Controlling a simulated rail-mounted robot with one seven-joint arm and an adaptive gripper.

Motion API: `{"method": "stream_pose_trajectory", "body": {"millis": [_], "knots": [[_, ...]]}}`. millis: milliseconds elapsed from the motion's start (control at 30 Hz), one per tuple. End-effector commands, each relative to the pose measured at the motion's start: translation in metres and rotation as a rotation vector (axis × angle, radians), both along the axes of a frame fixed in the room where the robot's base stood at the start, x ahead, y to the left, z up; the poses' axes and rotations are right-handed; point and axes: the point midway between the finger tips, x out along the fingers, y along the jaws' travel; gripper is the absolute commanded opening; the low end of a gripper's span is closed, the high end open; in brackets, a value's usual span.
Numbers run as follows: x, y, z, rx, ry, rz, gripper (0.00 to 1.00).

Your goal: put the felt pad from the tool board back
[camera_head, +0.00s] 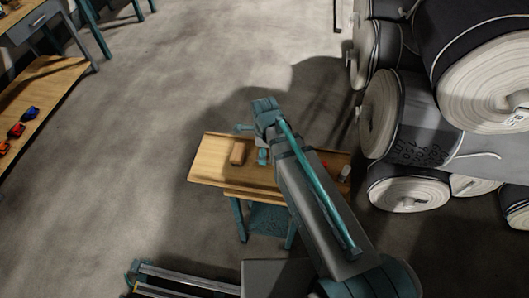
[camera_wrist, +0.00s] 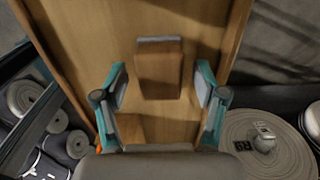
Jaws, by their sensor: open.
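A brown block (camera_head: 238,153) lies on the wooden top of a small bench (camera_head: 208,165) with teal legs. In the wrist view the block (camera_wrist: 160,75) shows a grey strip along its far edge; it may be the felt pad, but I cannot tell for certain. My gripper (camera_head: 252,142) is open above the bench. In the wrist view its teal fingers (camera_wrist: 160,85) stand apart on the left and right of the block, with gaps on both sides. A darker brown patch (camera_wrist: 140,128) lies nearer the palm, partly hidden. I cannot make out a separate tool board.
A small red item (camera_head: 325,165) and a pale item (camera_head: 345,172) are at the bench's right end, beside my arm. Large grey rolls (camera_head: 395,115) are stacked on the right. A wooden shelf (camera_head: 40,90) with toy cars stands left. The floor between is clear.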

Motion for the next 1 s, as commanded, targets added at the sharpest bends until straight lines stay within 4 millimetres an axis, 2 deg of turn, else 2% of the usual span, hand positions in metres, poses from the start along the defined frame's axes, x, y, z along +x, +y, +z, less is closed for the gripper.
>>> {"method": "stream_pose_trajectory", "body": {"millis": [600, 800, 1000], "knots": [[0.0, 0.0, 0.089, 0.001, -0.003, 0.0, 0.71], [0.0, 0.0, 0.106, 0.001, -0.001, 0.0, 0.71], [0.0, 0.0, 0.112, 0.001, -0.001, 0.0, 0.71]]}}
